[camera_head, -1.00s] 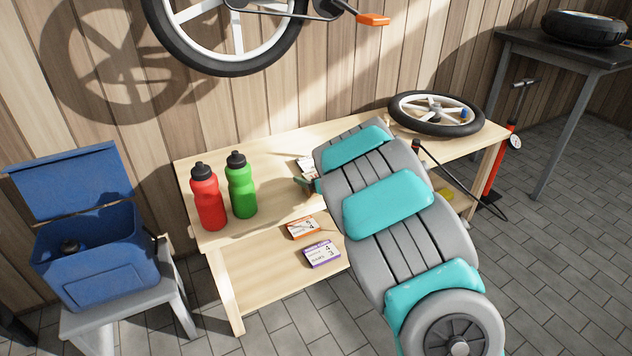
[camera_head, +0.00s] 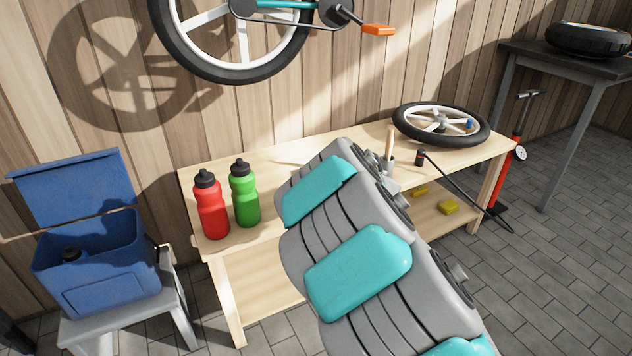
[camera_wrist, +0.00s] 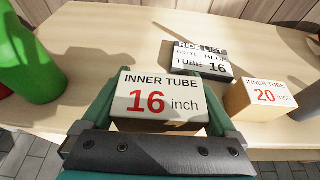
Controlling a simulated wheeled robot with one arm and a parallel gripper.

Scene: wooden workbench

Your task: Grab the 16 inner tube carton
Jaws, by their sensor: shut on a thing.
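The 16 inner tube carton (camera_wrist: 158,98), white-topped with "INNER TUBE 16 inch" in dark and red print, sits between the two green fingers of my gripper (camera_wrist: 154,108) in the wrist view. The fingers are shut on its left and right sides. I cannot tell whether it touches the bench top. In the head view my arm hides the carton and the gripper.
The 20 inch carton (camera_wrist: 266,96) is to the right, and a "RIDE LIST" card (camera_wrist: 200,62) lies behind. A green bottle (camera_head: 245,195) and a red bottle (camera_head: 211,205) stand at the bench's left. A wheel (camera_head: 441,124) lies at the right. An open blue box (camera_head: 100,262) is far left.

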